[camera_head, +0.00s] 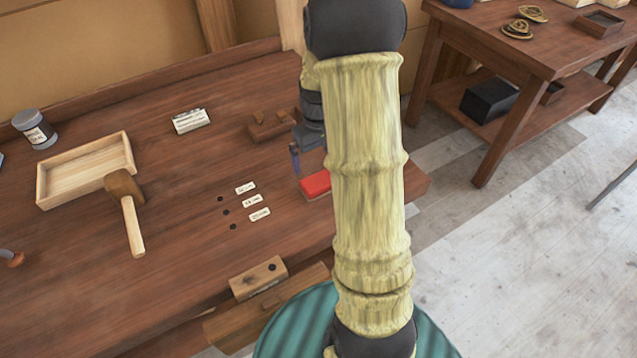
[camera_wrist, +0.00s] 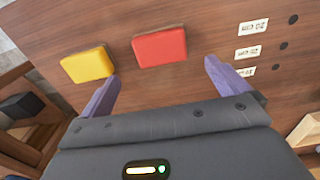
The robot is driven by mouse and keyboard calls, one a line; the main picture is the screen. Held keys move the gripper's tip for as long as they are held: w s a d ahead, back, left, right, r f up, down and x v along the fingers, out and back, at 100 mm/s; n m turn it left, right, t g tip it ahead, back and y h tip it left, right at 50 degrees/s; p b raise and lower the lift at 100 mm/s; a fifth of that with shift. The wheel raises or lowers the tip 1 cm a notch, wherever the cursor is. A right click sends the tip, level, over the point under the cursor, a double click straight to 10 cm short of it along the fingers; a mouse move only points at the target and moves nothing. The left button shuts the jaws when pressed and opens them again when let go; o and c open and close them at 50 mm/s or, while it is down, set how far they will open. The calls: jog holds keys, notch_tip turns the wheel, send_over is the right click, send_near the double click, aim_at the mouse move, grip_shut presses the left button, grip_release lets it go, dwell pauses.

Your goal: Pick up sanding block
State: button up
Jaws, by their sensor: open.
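A red block (camera_head: 315,184) lies on the workbench (camera_head: 170,250), partly hidden behind my arm in the head view. In the wrist view the red block (camera_wrist: 160,47) is ahead of and between my fingertips. A yellow block (camera_wrist: 88,64) lies beside it on the left, near the left fingertip; my arm hides it in the head view. Both are plain, rounded blocks, and I cannot tell for sure which is the sanding block. My gripper (camera_wrist: 161,72) is open and empty above the bench. One purple finger (camera_head: 295,160) shows in the head view.
Small labels (camera_head: 252,200) beside dark holes lie left of the red block. A mallet (camera_head: 128,205) rests against a wooden tray (camera_head: 88,170) farther left. A brown wooden holder (camera_head: 272,125) stands behind the gripper. A second table (camera_head: 510,50) stands at the back right.

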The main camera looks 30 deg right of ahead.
send_over(318, 181)
jog(key=shift+f, duration=2.25)
jog(key=shift+f+p, duration=0.9)
jog(key=shift+f, duration=1.7)
jog(key=c, duration=0.8)
jog(key=shift+c, duration=0.2)
jog(key=shift+r, duration=0.1)
